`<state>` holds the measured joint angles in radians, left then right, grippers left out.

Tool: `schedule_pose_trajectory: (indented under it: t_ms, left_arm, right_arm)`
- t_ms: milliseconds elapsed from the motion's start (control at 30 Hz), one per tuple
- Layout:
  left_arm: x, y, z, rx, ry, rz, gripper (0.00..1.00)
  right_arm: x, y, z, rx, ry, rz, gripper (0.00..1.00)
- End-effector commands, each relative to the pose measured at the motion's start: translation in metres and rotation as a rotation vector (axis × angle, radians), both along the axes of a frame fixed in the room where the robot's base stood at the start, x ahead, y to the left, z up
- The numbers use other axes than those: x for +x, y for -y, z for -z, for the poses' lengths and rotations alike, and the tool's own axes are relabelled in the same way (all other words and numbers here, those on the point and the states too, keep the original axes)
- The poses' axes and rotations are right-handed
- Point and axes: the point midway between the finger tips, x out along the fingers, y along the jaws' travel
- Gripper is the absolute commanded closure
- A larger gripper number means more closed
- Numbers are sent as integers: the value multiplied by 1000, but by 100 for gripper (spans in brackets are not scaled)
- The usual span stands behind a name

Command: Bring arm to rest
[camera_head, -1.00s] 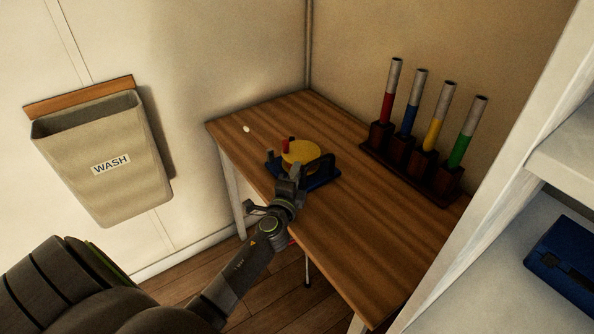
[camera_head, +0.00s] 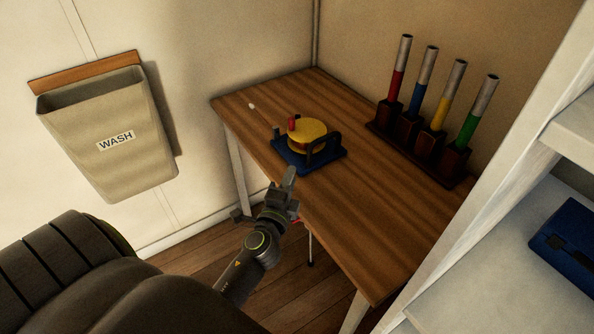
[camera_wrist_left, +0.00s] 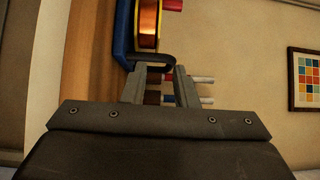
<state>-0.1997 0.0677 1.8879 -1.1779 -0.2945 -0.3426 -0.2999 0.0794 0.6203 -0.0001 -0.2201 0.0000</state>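My left gripper (camera_head: 283,192) hangs beside the front edge of the wooden table, below and in front of the winder-like device. In the left wrist view its two fingers (camera_wrist_left: 160,82) stand apart with a clear gap and nothing held between them. The device has a blue base (camera_head: 330,161), a yellow disc (camera_head: 308,132), a red knob (camera_head: 292,124) and a dark handle. In the left wrist view a copper-coloured spool (camera_wrist_left: 148,24) and the dark handle show just beyond the fingertips. My right gripper is not in view.
The wooden table (camera_head: 375,215) is bare at its front right. Several coloured tubes stand in a dark rack (camera_head: 424,152) at its back. A WASH bin (camera_head: 112,150) hangs on the left wall. White shelving with a blue case (camera_head: 570,250) stands at the right.

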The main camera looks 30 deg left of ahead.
Motion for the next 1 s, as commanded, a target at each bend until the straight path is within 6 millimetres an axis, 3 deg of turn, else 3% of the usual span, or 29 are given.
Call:
schedule_pose_trajectory:
  t_ms: [267, 367, 467, 667, 800, 1000]
  left_arm:
    - [-1, -1, 0, -10, 0, -7, 74]
    - [-10, -11, 1, -75, -3, -52, 74]
    - [-32, -29, 6, -222, -17, -150, 74]
    - [-100, -55, 34, -648, -108, -406, 74]
    - [-149, -47, 56, -920, -227, -556, 74]
    - [-203, -20, 72, -1170, -401, -693, 74]
  right_arm:
    - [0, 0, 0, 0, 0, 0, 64]
    - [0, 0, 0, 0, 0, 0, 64]
    - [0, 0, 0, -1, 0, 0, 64]
    - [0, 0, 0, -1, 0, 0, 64]
    - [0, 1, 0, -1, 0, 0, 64]
    - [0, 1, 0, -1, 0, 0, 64]
